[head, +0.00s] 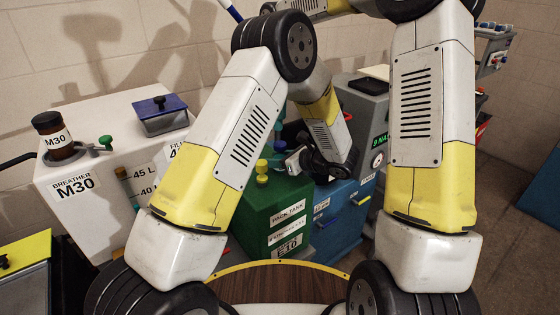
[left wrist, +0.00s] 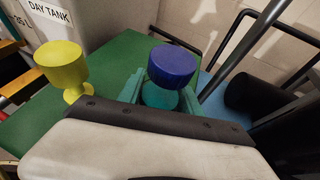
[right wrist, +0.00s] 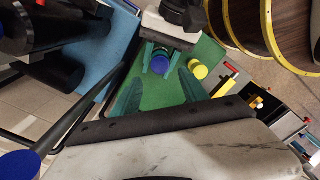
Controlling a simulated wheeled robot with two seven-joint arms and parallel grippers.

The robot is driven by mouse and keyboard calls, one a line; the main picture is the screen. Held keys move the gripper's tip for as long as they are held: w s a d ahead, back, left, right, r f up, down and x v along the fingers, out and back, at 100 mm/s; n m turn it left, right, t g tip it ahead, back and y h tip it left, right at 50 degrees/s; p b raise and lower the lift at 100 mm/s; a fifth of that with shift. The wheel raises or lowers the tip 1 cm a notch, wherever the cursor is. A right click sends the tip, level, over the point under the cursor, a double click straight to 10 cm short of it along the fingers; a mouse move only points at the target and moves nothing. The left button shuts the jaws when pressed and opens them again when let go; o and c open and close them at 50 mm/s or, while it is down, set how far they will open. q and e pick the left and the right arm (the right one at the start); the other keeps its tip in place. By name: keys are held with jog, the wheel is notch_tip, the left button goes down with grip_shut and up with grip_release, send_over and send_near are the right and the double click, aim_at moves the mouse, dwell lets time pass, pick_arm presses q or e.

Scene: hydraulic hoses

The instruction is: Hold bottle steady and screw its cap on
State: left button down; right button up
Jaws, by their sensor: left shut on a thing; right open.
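A blue cap (left wrist: 172,64) sits on a teal bottle-like body (left wrist: 160,97) in the left wrist view, above a green surface. The cap looks slightly tilted; I cannot tell whether it is seated. My left gripper (right wrist: 161,55) is shut on the teal body, one finger on each side below the cap. In the head view, my left gripper (head: 285,158) is small beside the green tank, and the bottle is hard to make out. My right gripper (right wrist: 160,88) is open and empty, with its fingers spread above the blue cap. I cannot make it out in the head view.
A yellow knob (left wrist: 62,68) stands on the green tank (head: 258,205), close to the bottle. A dark rod (right wrist: 80,115) passes left of my right fingers. A brown jar (head: 56,140) and a blue-lidded box (head: 160,118) stand on the white tank at left.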

aim_at(280, 143)
jog(key=shift+f, duration=4)
grip_shut()
jog(key=m, duration=0.3)
jog(key=shift+m, duration=0.4)
jog(key=m, duration=0.4)
jog(key=shift+o, duration=0.3)
grip_release()
